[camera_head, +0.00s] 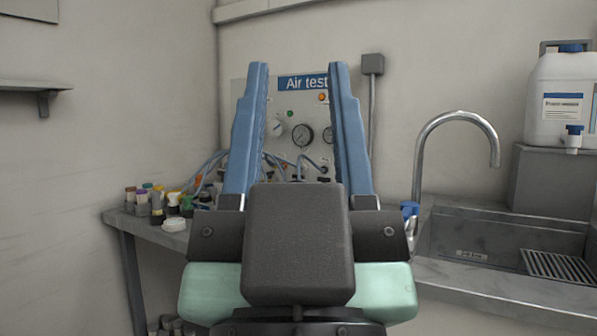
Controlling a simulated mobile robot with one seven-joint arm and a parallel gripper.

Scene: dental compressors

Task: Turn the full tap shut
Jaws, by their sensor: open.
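My gripper (297,68) is open and empty. Its two blue fingers point up, wide apart, in the middle of the view. A white jug (557,85) with a blue cap stands at the far right, with a small white and blue tap (573,138) low on its front. A curved metal sink tap (420,150) rises right of my gripper, with a blue handle (410,209) at its base, partly hidden by my gripper. I cannot tell which tap is the full tap, or whether either is open or shut. My gripper touches neither.
An "Air test" panel (303,84) with gauges and hoses stands behind my fingers. Small bottles (157,205) crowd the counter at left. A sink (490,240) with a drain grille (558,266) is at right. The jug stands on a grey block (550,190). A shelf (30,86) juts out at left.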

